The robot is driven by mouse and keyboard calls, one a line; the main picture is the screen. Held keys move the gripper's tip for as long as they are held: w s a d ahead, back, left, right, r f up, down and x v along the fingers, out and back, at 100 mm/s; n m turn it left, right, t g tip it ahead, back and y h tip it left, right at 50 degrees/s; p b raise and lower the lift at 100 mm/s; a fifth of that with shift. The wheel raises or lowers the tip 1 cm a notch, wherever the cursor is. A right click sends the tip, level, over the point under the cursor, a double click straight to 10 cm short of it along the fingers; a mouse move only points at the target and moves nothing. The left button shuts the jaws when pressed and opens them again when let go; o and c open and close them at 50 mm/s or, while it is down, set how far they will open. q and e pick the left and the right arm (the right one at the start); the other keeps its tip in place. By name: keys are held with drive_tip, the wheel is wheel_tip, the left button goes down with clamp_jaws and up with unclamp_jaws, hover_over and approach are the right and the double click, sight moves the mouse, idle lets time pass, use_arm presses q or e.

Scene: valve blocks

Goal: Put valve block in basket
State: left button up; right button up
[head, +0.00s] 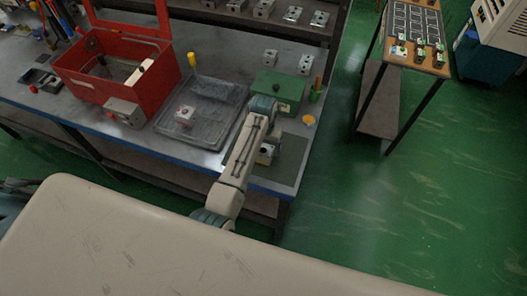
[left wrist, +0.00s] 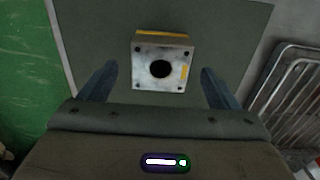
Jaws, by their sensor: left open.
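A valve block (left wrist: 161,68), a pale metal square with a dark round hole and a yellow mark, sits on a grey-green mat (left wrist: 225,30) in the left wrist view. In the head view this valve block (head: 265,156) is partly hidden by my arm. My left gripper (left wrist: 160,72) is open, with one finger to each side of the block and no visible contact. In the head view the left gripper (head: 270,143) is over the block, its fingers mostly hidden. The wire basket (head: 222,100) lies left of my arm with one block (head: 185,115) in it. My right gripper is out of view.
A red open box (head: 85,80) stands left of the basket, with a grey box (head: 125,112) at its front. A green box (head: 280,88) stands behind my gripper. Several blocks sit on the back shelf. The basket (left wrist: 285,85) edges into the right of the left wrist view.

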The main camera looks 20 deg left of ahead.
sight(264, 151)
use_arm(q)
drive_tip(key=shift+f+p, duration=0.6)
drive_tip(key=shift+f, duration=1.35)
drive_tip(key=c, duration=1.5)
drive_tip(key=shift+r, duration=0.1)
drive_tip(key=shift+w+r, duration=0.1)
drive_tip(key=shift+w, duration=0.05)
